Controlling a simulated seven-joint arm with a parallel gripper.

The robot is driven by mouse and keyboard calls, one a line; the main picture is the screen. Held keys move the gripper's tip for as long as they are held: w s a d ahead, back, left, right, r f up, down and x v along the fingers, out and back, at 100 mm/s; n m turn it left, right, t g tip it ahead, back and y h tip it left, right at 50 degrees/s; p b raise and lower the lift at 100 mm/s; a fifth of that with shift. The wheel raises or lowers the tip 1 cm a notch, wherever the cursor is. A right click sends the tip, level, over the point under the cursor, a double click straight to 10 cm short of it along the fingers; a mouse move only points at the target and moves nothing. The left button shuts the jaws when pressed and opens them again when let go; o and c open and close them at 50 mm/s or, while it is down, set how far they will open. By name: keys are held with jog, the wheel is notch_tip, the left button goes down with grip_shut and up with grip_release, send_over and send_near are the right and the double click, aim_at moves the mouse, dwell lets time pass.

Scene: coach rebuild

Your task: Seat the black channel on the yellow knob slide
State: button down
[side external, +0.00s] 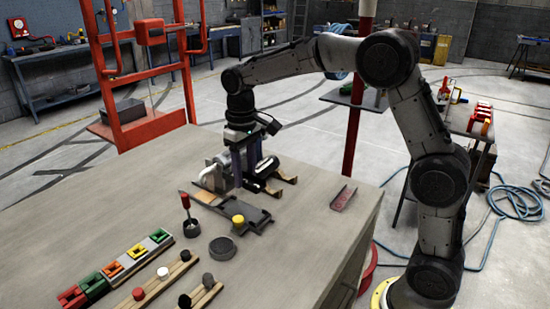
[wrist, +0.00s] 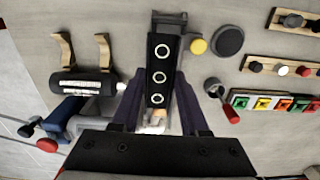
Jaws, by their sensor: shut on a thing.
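The black channel (wrist: 158,68) is a long dark strip with three pale-ringed holes, seen between the fingers in the wrist view. My gripper (wrist: 160,78) is shut on it from both sides. In the side view my gripper (side external: 248,184) points down low over the table, and a dark flat strip (side external: 238,203) extends from it toward the slide. The yellow knob (side external: 238,220) sits at the slide's near end; it also shows in the wrist view (wrist: 198,46), just right of the channel's far end. The slide is mostly hidden under the channel, so I cannot tell whether they touch.
A black cylinder (wrist: 82,84) rests by two wooden cradles. A red-handled tool stands in a cup (side external: 191,224), beside a dark round disc (side external: 222,248). Colored blocks (side external: 112,268) and knobbed wooden strips (side external: 168,278) lie nearby. A small reddish channel (side external: 343,196) lies near the right edge.

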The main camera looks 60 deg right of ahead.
jog(key=shift+a+f, duration=0.65)
jog(key=shift+f, duration=0.25)
send_over(244, 212)
jog(key=shift+f, duration=2.05)
jog(key=shift+f, duration=1)
dwell(0.6)
jog(key=shift+c, duration=1.7)
grip_release()
jog(key=shift+o, duration=0.2)
jog(key=o, duration=0.3)
jog(key=shift+r, duration=0.1)
